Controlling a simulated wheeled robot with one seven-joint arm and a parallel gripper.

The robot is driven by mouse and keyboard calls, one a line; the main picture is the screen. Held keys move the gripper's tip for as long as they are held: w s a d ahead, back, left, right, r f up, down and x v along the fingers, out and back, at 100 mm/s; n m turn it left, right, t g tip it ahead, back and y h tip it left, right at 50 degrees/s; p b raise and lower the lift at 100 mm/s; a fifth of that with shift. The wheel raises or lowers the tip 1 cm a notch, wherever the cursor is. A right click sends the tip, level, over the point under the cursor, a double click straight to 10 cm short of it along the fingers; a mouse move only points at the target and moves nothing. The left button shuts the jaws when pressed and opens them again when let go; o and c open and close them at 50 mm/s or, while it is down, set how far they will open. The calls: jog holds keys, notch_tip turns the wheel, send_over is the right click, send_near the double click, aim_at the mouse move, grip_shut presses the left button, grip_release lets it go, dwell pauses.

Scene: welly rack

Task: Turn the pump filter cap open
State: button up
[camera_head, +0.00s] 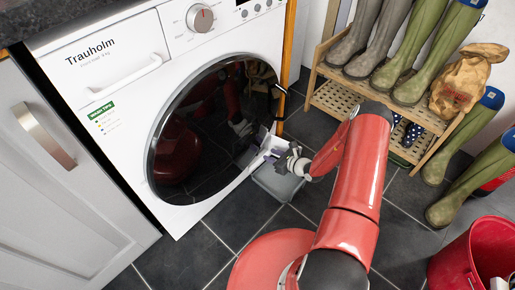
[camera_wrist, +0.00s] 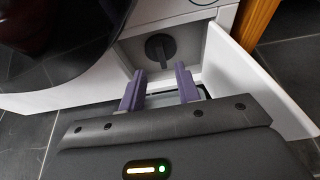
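The pump filter cap (camera_wrist: 159,48) is a dark round cap with a raised grip bar, set in a recess low on the front of the white washing machine (camera_head: 117,75). In the wrist view the bar looks about upright. The recess's white flap (camera_wrist: 258,85) stands open to the right. My gripper (camera_wrist: 160,82) is open, with two purple fingers apart and nothing between them. Its fingertips are just short of the cap and below it in the wrist view. In the head view my gripper (camera_head: 272,155) is at the machine's lower right corner, and the cap is hidden.
A grey tray (camera_head: 277,184) sits on the tiled floor below my gripper. A wooden rack (camera_head: 325,97) with wellies and a brown bag (camera_head: 466,80) stands to the right. A red bucket (camera_head: 470,255) is at the lower right.

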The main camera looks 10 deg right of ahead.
jog(key=x, duration=0.7)
jog(key=shift+w+a+b, duration=0.2)
jog(key=shift+w+b, duration=0.05)
jog(key=shift+b, duration=0.15)
jog(key=shift+f, duration=0.1)
jog(key=shift+c, duration=0.4)
grip_shut()
